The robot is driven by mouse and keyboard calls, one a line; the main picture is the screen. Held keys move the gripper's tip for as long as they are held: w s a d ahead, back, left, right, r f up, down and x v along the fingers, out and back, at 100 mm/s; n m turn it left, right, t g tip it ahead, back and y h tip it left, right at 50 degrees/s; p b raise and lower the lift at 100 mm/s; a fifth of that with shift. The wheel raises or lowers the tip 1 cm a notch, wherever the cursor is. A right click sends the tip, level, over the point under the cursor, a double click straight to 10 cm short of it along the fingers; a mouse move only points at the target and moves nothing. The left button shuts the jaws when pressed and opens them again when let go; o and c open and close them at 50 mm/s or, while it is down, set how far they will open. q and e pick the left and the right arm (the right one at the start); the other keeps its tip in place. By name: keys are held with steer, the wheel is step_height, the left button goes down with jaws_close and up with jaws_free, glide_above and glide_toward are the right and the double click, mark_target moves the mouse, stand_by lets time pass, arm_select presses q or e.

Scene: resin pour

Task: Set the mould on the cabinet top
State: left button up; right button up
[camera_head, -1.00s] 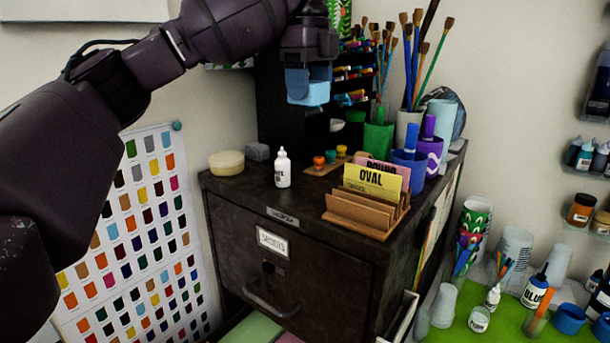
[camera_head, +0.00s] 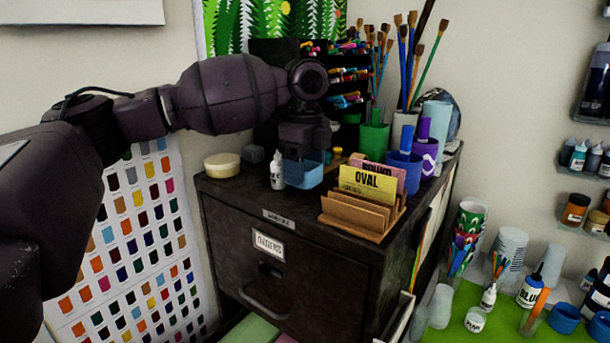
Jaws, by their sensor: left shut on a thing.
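The mould is a light blue, open-topped cup-like piece (camera_head: 304,175). My left gripper (camera_head: 297,158) is shut on it from above. The mould is low over the dark cabinet top (camera_head: 235,190), just right of the white bottle. I cannot tell whether its underside touches the top. The gripper's fingertips are partly hidden by the mould and the wrist. My right gripper is not in view.
A white bottle (camera_head: 277,171) stands close left of the mould. A wooden card holder (camera_head: 361,214) with an OVAL card is to the right. A cream round block (camera_head: 222,165) sits further left. Brush cups (camera_head: 406,165) crowd the back right. The front left top is clear.

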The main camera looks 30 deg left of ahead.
arm_select(q)
steer(key=shift+f, duration=0.95)
steer(key=shift+f, duration=0.1)
steer(key=o, duration=0.9)
step_height(320, 180, up, 12)
steer(key=shift+r+b, duration=0.15)
steer(key=shift+b, duration=0.3)
